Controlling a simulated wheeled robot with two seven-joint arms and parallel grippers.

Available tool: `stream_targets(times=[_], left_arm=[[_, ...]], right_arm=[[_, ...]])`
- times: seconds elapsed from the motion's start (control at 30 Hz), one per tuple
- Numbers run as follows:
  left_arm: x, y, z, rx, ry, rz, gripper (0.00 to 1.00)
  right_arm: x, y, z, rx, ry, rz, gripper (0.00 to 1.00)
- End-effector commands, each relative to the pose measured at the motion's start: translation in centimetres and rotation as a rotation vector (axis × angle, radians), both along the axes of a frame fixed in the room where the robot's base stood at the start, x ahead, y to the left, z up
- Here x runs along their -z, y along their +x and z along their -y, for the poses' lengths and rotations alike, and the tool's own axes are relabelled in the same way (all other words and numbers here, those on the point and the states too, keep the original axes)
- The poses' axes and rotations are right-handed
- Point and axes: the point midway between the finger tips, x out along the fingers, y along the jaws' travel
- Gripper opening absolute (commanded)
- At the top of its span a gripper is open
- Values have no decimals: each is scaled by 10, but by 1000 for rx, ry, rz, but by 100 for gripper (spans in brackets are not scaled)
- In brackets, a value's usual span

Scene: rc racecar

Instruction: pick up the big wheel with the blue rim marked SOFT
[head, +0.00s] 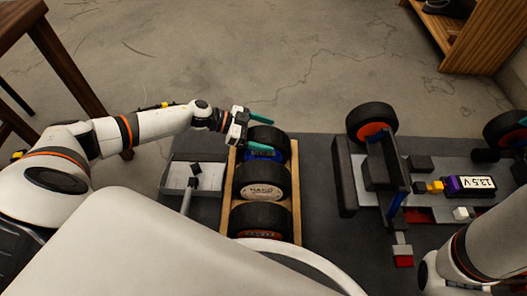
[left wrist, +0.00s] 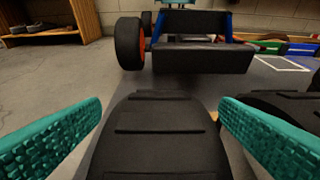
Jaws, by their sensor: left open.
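The big wheel with the blue rim (head: 266,135) stands at the far end of a wooden rack (head: 295,200). Its SOFT marking is not readable here, and a finger partly covers its blue rim. My left gripper (head: 275,137) is open, with one teal finger on each side of this wheel. In the left wrist view the wheel's black tread (left wrist: 155,135) lies between the two spread fingers of the gripper (left wrist: 161,102), with gaps visible on both sides. My right gripper is not in view; only part of my right arm shows at lower right.
The rack also holds a white-rimmed wheel (head: 262,178) and an orange-rimmed wheel (head: 260,218). A grey tray (head: 183,181) lies left of the rack. The racecar (head: 385,165) with an orange-rimmed wheel (head: 372,122) stands to the right. A wooden shelf (head: 485,35) is at the back right.

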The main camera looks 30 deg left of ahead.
Motion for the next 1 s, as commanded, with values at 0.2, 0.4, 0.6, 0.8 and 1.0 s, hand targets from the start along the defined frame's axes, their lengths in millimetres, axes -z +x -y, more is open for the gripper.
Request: stream_targets(times=[0.2, 0.4, 0.6, 0.8, 1.0], left_arm=[[-1, 0, 0, 0, -1, 0, 67], [-1, 0, 0, 0, -1, 0, 34], [-2, 1, 0, 0, -2, 2, 5], [-3, 1, 0, 0, -2, 2, 5], [-27, 1, 0, 0, -2, 3, 5]], right_arm=[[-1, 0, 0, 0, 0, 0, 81], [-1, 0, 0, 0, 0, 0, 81], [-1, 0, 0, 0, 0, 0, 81], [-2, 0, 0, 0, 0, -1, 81], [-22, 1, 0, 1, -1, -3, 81]])
